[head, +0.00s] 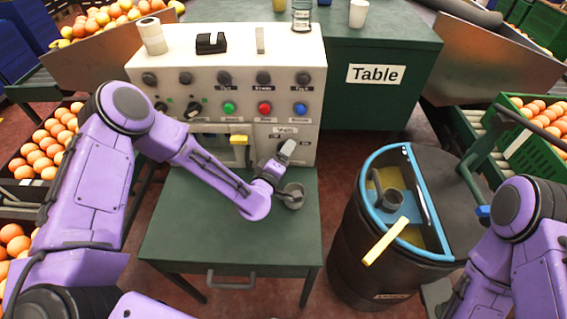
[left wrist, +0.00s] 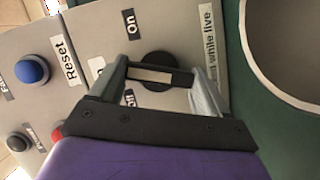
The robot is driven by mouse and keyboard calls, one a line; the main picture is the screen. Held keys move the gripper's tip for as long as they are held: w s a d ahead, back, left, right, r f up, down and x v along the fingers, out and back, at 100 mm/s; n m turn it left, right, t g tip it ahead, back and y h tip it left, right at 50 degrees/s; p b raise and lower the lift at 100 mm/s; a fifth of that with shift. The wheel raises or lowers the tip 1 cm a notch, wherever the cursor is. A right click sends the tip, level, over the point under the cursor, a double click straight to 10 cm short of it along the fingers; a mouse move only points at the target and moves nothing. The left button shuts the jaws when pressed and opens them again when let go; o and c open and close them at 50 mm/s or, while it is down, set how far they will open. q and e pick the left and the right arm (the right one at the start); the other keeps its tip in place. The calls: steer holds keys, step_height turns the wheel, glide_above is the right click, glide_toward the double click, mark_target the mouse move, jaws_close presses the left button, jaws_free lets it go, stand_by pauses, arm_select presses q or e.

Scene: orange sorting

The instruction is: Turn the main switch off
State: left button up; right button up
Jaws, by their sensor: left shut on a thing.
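The main switch (left wrist: 158,58) is a round black knob with a pale bar across it, on the light grey front of the control cabinet (head: 300,108). In the left wrist view, an "On" label (left wrist: 130,23) stands beside it, and a second label on its other side is partly hidden by a finger. My left gripper (left wrist: 158,80) is shut on the switch's bar, one finger at each end. In the head view, the left gripper (head: 287,150) is at the cabinet's lower right, hiding the switch. My right gripper is out of view.
Green, red and blue (head: 300,109) buttons and several black knobs are on the same cabinet. A small green table (head: 175,225) with a grey cup (head: 292,196) stands below.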

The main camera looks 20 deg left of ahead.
arm_select(q)
steer(key=n+t+b, duration=0.1)
steer(key=n+b, duration=0.1)
steer(key=shift+f+b, duration=0.35)
steer(key=shift+f, duration=0.05)
steer(key=shift+r+n+t+b, duration=0.15)
steer(key=shift+n+t+b, duration=0.25)
steer(key=shift+n+b, duration=0.7)
steer(key=o, duration=1)
steer(key=shift+s, duration=0.1)
steer(key=s, duration=0.3)
steer(key=s+a+b, duration=0.1)
steer(key=s, duration=0.6)
steer(key=shift+s+a+b, duration=0.2)
steer(key=shift+s+b, duration=0.05)
steer(key=shift+b, duration=0.05)
steer(key=shift+r, duration=0.1)
